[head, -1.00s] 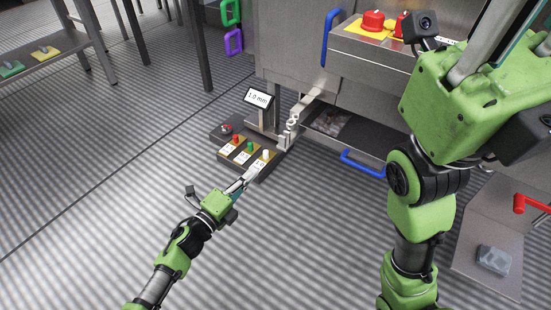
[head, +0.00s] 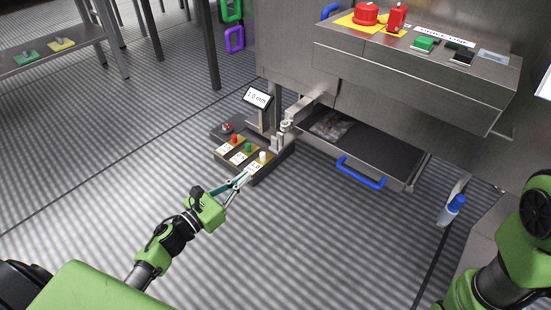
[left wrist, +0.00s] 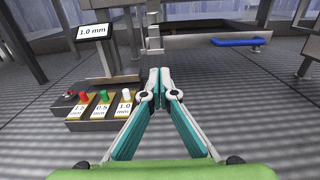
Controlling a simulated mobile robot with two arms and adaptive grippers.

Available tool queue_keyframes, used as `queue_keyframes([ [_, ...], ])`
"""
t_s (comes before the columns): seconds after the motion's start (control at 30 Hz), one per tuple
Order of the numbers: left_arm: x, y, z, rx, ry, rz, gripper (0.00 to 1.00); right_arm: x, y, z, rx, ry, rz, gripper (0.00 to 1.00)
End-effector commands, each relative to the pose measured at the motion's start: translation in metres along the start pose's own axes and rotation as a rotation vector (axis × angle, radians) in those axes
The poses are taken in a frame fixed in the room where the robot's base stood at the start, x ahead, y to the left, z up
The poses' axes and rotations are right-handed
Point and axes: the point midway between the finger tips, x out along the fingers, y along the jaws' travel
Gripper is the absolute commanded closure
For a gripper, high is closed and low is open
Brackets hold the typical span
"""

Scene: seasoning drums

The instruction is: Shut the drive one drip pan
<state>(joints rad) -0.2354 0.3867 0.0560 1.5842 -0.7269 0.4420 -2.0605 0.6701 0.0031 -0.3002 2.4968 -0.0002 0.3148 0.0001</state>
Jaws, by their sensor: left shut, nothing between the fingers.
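The drip pan (head: 375,147) is a dark, shallow metal drawer under the steel machine, pulled out toward me. Its blue handle (head: 360,172) is at the front, and it also shows in the left wrist view (left wrist: 240,41). Some brownish residue (head: 331,125) lies in the pan's left part. My left gripper (head: 247,174) is shut and empty, left of the pan and apart from the handle, close to the button box. In the left wrist view its fingertips (left wrist: 159,75) meet. My right gripper is out of view; only part of that arm shows at lower right.
A button box (head: 243,150) with red, green and white buttons stands on the floor beside a "1.0 mm" display (head: 257,97). A control ledge (head: 420,60) overhangs the pan. The floor in front is clear.

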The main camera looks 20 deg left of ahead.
Motion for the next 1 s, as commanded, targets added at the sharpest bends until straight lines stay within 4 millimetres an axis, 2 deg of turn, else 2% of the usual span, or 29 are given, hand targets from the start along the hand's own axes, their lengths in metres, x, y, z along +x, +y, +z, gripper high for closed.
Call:
queue_keyframes([
  [0.03, 0.011, 0.0, -0.003, 0.003, -0.004, -0.002, 1.0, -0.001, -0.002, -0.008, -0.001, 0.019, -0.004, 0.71],
  [0.2, 0.048, 0.0, -0.003, 0.002, -0.004, -0.002, 1.0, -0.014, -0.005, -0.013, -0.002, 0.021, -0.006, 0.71],
  [0.5, 0.1, 0.0, -0.003, 0.002, -0.002, -0.001, 1.0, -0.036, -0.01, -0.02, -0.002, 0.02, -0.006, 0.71],
  [0.7, 0.116, 0.0, -0.001, -0.002, -0.001, 0.0, 1.0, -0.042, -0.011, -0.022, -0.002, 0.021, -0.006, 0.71],
  [1.0, 0.119, 0.0, 0.0, -0.003, 0.001, 0.001, 1.0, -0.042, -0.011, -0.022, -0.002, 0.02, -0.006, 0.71],
])
